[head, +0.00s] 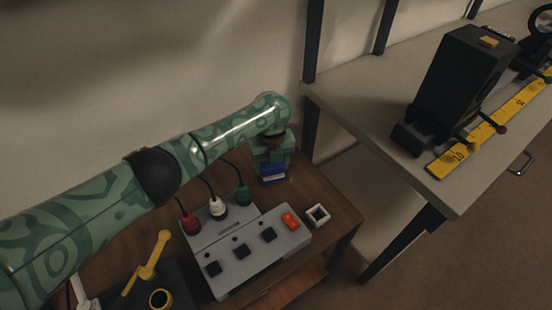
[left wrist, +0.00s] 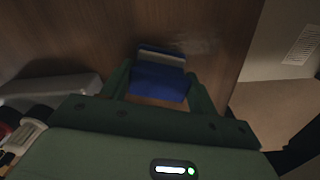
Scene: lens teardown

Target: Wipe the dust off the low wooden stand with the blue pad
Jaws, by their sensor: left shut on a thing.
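The low wooden stand (head: 335,205) is at the lower middle of the head view, and its brown top (left wrist: 80,45) fills much of the left wrist view. My left gripper (head: 273,172) is over the stand's back part, pointing down. It is shut on the blue pad (head: 273,179), which also shows between the two fingers in the left wrist view (left wrist: 158,82). The pad has a pale strip along one edge. It is at or very close to the wood; I cannot tell whether it touches. A faint pale smudge on the wood lies beside the pad in the left wrist view. My right gripper is not in view.
A grey switch box (head: 262,254) with red, white and green plugs stands on the stand, close to my left gripper. A small white square frame (head: 317,215) lies to its right. A yellow-handled tool (head: 148,262) is at the left. A grey table (head: 350,85) stands to the right.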

